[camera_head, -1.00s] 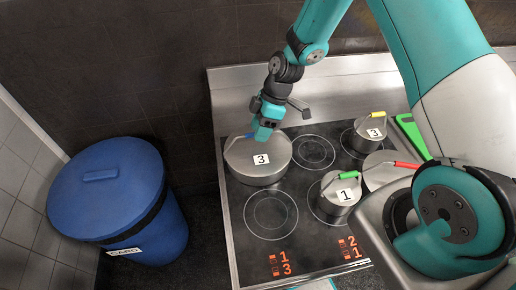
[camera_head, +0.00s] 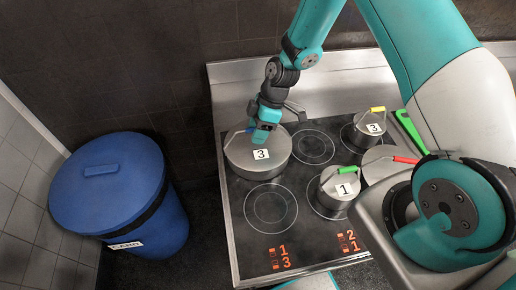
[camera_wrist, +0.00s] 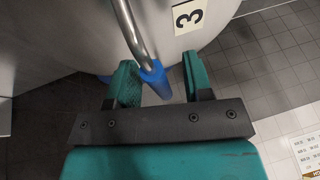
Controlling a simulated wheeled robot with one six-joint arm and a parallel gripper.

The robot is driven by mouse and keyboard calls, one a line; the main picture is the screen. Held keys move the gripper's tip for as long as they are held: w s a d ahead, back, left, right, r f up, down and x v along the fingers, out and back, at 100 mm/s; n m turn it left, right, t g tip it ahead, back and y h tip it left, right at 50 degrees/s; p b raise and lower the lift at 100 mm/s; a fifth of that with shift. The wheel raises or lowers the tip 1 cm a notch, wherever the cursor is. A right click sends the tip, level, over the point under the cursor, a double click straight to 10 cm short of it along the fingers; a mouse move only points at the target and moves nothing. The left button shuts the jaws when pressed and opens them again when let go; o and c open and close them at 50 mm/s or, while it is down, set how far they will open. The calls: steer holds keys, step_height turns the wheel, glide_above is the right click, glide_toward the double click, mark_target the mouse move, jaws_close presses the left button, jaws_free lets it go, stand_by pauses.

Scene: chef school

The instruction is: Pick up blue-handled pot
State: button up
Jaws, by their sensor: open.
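The blue-handled pot (camera_head: 258,168) is a wide grey lidded pot labelled 3, on the back left of the cooktop. Its handle's blue end shows just left of my gripper in the head view (camera_head: 249,130). My gripper (camera_head: 262,137) is over the pot's lid, pointing down. In the wrist view, my gripper (camera_wrist: 160,84) is open, and the bent metal handle with its blue grip (camera_wrist: 155,80) lies between the two teal fingers, nearer the left one. The label 3 (camera_wrist: 187,15) is above the right finger. The fingers are not closed on the handle.
A green-handled pot (camera_head: 336,195) labelled 1, a yellow-handled pot (camera_head: 367,134) labelled 3 and a red-handled pot (camera_head: 374,166) stand on the right of the cooktop (camera_head: 232,228). A blue bin (camera_head: 110,190) stands on the floor at left. The front left burner is bare.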

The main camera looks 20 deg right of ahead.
stand_by(0.3)
jaws_close()
stand_by(1.3)
